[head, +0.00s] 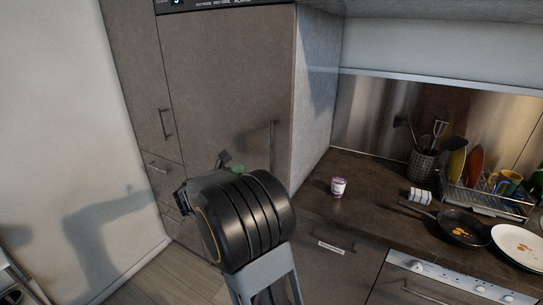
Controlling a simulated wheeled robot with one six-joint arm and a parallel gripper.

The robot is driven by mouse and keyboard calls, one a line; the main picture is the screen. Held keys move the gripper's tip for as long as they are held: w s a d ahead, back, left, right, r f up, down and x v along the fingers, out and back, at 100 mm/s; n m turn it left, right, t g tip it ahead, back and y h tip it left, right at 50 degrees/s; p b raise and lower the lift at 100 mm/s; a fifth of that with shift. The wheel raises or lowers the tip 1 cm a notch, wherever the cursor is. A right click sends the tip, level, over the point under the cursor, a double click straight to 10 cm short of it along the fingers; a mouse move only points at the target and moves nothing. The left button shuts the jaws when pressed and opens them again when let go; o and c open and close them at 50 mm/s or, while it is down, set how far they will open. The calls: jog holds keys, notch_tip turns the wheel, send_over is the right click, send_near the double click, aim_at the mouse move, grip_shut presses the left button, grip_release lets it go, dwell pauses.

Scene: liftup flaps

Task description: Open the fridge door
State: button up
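The fridge door (225,85) is a tall grey-brown panel in the head view, left of the counter, with a dark control strip (225,4) above it. It looks closed. A vertical bar handle (272,138) sits near its right edge, just above and behind my arm. My gripper (180,197) shows only in part beside the black wrist of my arm, in front of the lower part of the door. Its fingers are mostly hidden, so I cannot tell whether they are open. No contact with the handle shows.
A counter (365,180) on the right bears a small white-and-purple cup (338,187), a frying pan (462,228), a plate (518,246) and a dish rack (485,200). A narrow cabinet with a handle (166,123) stands left of the fridge. Wooden floor (150,285) shows at lower left.

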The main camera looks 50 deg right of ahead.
aim_at(271, 154)
jog(key=shift+n+h, duration=0.4)
jog(key=shift+n, duration=0.2)
jog(key=d, duration=0.4)
jog(key=w+d+p, duration=0.1)
jog(key=d, duration=0.4)
jog(key=d+p, duration=0.1)
jog(key=d, duration=0.4)
jog(key=shift+w+d+r, duration=0.25)
jog(key=shift+w, duration=0.15)
grip_shut()
